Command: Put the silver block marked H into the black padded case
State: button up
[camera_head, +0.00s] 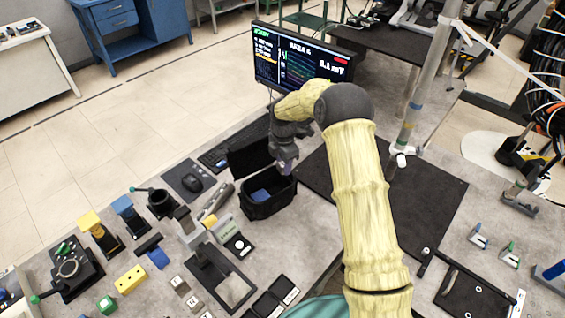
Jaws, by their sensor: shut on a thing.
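The black padded case (275,207) stands open on the bench, its lid raised at the back and blue padding (261,194) showing inside. My gripper (285,166) points down over the right part of the case's opening. It is shut on a small greyish block, mostly hidden by the fingers. I cannot read any letter on it or tell whether it touches the padding. Several small silver blocks (180,285) lie in a row at the front left of the bench; their marks are too small to read.
A mouse (192,182) on its pad and a keyboard (222,158) lie left of the case. A monitor (295,62) stands behind. A grey flashlight-like tool (216,201) lies close to the case's left side. A dark mat (330,175) to the right is largely clear.

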jog(key=shift+w+a+n, duration=0.2)
jog(key=shift+w+n, duration=0.1)
jog(key=shift+n, duration=0.4)
jog(key=shift+f, duration=0.15)
jog(key=shift+w+f+b, duration=0.1)
jog(key=shift+f+b, duration=0.35)
jog(key=shift+s+f+b, duration=0.25)
jog(key=shift+f+b, duration=0.3)
jog(key=shift+f, duration=0.25)
jog(key=shift+w+f+b, duration=0.15)
jog(key=shift+f+b, duration=3.35)
jog(key=shift+f, duration=1.65)
jog(key=o, duration=1.1)
